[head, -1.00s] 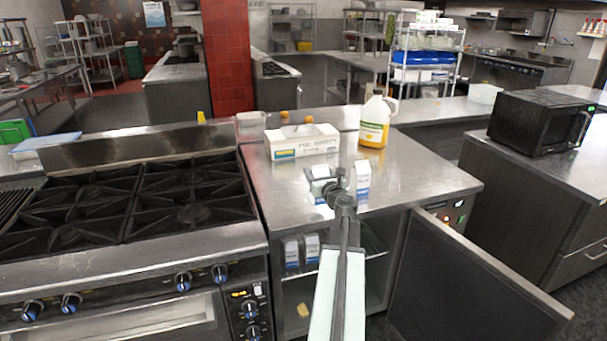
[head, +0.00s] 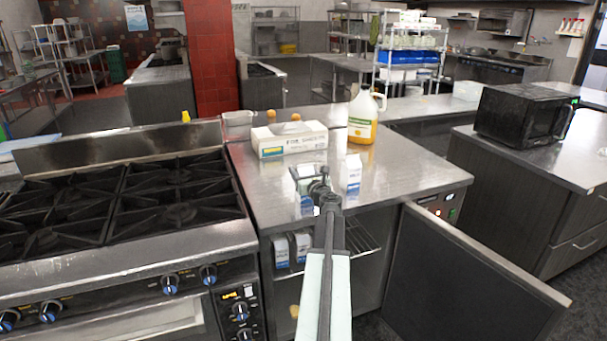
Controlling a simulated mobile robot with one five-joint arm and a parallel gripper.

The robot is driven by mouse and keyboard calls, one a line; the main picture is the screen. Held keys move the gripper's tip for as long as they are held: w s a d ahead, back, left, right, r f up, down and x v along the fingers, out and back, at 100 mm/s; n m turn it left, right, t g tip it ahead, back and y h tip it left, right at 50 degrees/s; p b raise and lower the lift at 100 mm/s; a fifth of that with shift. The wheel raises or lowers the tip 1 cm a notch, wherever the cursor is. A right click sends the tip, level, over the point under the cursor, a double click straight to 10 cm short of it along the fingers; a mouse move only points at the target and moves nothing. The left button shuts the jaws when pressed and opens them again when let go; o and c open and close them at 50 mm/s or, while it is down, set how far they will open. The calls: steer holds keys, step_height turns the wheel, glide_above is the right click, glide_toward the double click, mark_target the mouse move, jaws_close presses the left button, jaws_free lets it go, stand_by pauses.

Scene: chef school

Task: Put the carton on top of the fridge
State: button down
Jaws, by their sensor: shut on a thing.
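My gripper (head: 311,190) is over the front part of the fridge top, shut on a white and blue carton (head: 307,206). The gripper and arm hide much of this carton, so I cannot tell whether it touches the top. Another white and blue carton (head: 353,173) stands upright on the top, just right of the gripper. Two similar cartons, a left one (head: 281,251) and a right one (head: 302,246), stand inside the fridge.
A white box (head: 290,140), a yellow jug (head: 362,117) and a clear container (head: 238,125) stand towards the back of the top. A stove (head: 120,215) adjoins on the left. A microwave (head: 525,115) sits on the right counter. The top's right side is clear.

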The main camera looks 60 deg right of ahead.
steer(key=c, duration=0.5)
jaws_free()
steer(key=shift+s, duration=0.1)
steer(key=shift+s+a+r, duration=0.1)
steer(key=shift+r, duration=0.05)
steer(key=v, duration=1.1)
steer(key=shift+s+a, duration=0.15)
steer(key=shift+s, duration=0.15)
